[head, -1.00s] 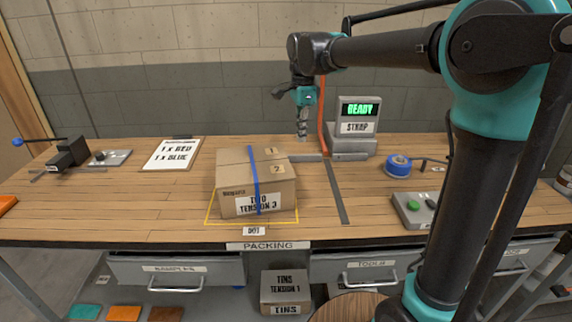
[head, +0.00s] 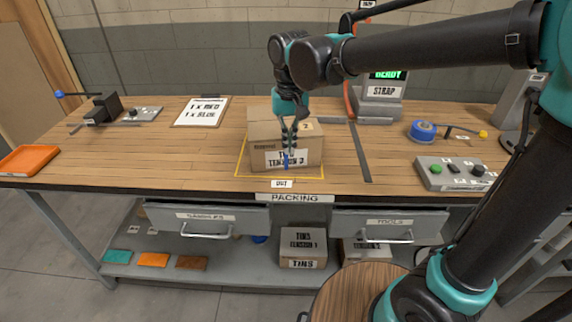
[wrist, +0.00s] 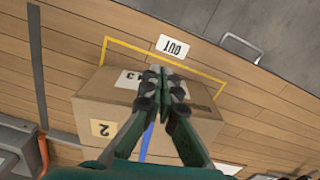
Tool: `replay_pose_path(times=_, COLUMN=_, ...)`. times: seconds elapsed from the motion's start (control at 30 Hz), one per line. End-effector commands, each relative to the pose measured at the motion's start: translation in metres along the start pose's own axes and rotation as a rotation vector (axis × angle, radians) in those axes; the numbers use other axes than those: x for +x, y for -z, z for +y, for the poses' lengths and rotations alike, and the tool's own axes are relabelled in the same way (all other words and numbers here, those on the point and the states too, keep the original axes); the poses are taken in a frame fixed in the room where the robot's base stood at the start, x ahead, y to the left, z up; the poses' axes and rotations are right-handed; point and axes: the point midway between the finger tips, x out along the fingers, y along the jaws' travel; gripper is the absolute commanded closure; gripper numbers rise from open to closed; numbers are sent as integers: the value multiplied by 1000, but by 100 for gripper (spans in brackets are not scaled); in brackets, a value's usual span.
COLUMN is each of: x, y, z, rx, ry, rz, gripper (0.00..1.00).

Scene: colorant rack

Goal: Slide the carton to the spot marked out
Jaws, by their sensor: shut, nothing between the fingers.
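The brown carton (head: 265,130) sits on the wooden bench with a blue strap around it and a white label on its front. A yellow outline (head: 240,163) on the bench marks the spot, with an "OUT" tag (head: 282,184) at its front. My gripper (head: 289,160) is shut and empty, pointing down at the carton's front side. In the wrist view, its fingertips (wrist: 165,76) overlap the carton's label edge; I cannot tell whether they touch.
A grey strapping machine (head: 380,100) reading "READY" stands behind right. A button box (head: 450,173) and blue tape roll (head: 422,130) lie to the right. A clipboard (head: 202,111) and a lever tool (head: 102,109) are at the left. Bare bench lies left of the carton.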

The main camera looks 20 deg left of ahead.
Motion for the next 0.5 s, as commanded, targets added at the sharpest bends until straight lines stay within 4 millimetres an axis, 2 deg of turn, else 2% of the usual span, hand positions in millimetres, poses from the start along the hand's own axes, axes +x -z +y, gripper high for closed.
replay_pose_path(times=0.27, x=18, y=-5, z=-4, rx=-54, ry=0, rz=0, gripper=100)
replay_pose_path(times=0.5, x=61, y=-5, z=-4, rx=-52, ry=0, rz=0, gripper=100)
